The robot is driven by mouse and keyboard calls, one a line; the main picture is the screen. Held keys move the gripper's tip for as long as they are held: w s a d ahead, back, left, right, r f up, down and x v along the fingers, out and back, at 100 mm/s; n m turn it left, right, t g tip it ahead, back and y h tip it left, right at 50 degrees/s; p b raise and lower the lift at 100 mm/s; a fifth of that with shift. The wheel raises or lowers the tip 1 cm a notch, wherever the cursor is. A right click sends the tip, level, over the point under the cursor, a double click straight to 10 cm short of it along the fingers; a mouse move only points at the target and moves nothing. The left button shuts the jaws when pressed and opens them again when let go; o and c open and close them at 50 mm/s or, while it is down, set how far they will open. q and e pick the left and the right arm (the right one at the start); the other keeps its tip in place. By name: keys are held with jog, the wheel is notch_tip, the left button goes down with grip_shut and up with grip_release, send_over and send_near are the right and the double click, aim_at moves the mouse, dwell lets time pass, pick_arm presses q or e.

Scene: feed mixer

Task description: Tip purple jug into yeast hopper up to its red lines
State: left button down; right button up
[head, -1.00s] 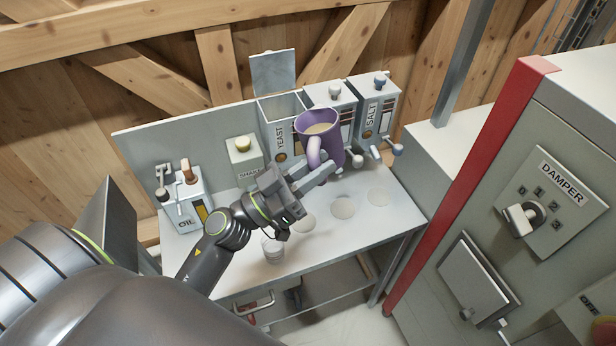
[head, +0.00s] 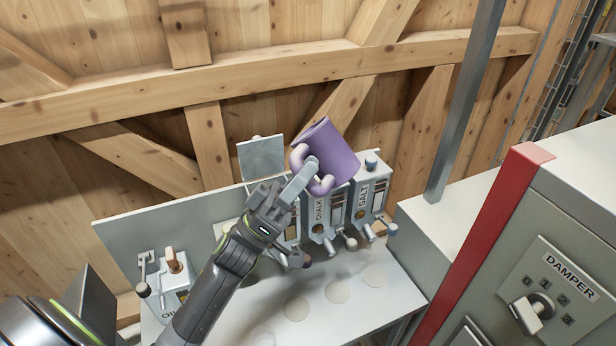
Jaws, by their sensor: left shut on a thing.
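The purple jug (head: 332,157) is in the head view, raised above the row of hoppers and tilted, with its open end to the upper left. My left gripper (head: 308,178) is shut on its pale handle. The yeast hopper stands left of the chalk hopper (head: 318,212); its raised grey lid (head: 262,157) shows, but my gripper and the jug hide most of its body, its label and its red lines. I cannot see the jug's contents or any flow. My right gripper is not in view.
The salt hopper (head: 368,195) stands right of the chalk one. The oil can (head: 172,290) is at the left of the white bench (head: 350,315), which has several pale round marks. A red post (head: 480,230) and the damper panel (head: 555,290) stand at the right.

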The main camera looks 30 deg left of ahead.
pick_arm(q)
jog(key=shift+a+f+b, duration=0.2)
jog(key=shift+a+b, duration=0.1)
jog(key=shift+a, duration=0.45)
